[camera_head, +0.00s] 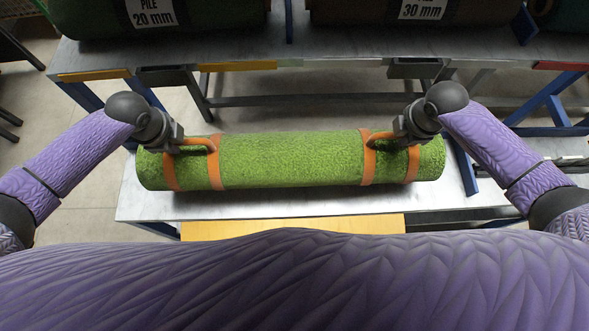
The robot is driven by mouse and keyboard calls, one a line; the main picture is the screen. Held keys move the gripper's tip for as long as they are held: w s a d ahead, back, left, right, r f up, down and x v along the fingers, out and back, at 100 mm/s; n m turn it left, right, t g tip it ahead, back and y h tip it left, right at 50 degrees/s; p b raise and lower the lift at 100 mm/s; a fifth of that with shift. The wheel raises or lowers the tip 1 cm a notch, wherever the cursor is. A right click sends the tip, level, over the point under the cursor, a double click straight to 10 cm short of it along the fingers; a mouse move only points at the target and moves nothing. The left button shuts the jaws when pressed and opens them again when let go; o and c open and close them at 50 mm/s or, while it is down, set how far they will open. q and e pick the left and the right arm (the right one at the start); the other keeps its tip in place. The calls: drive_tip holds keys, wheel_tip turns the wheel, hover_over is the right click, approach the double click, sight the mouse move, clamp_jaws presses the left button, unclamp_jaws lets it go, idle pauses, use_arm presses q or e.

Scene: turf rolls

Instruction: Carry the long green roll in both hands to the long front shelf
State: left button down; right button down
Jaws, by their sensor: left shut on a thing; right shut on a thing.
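The long green roll (290,160) lies level across the middle of the view, with orange straps and an orange handle near each end. My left gripper (197,144) is shut on the roll's left handle. My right gripper (384,140) is shut on its right handle. The long grey front shelf (300,207) is directly under the roll, and its front edge shows below it. A dark shadow lies along the roll's underside. I cannot tell whether the roll touches the shelf or hangs just above it.
A yellow panel (290,226) is at the shelf's front edge, close to my body. Behind, a higher grey rack (330,52) on blue posts bears a dark green roll (215,20) labelled 20 mm and a dark brown roll (470,12) labelled 30 mm. Bare floor shows at left.

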sight(180, 155)
use_arm(q)
drive_tip(key=shift+a, duration=0.1)
use_arm(e)
drive_tip(key=shift+a, duration=0.15)
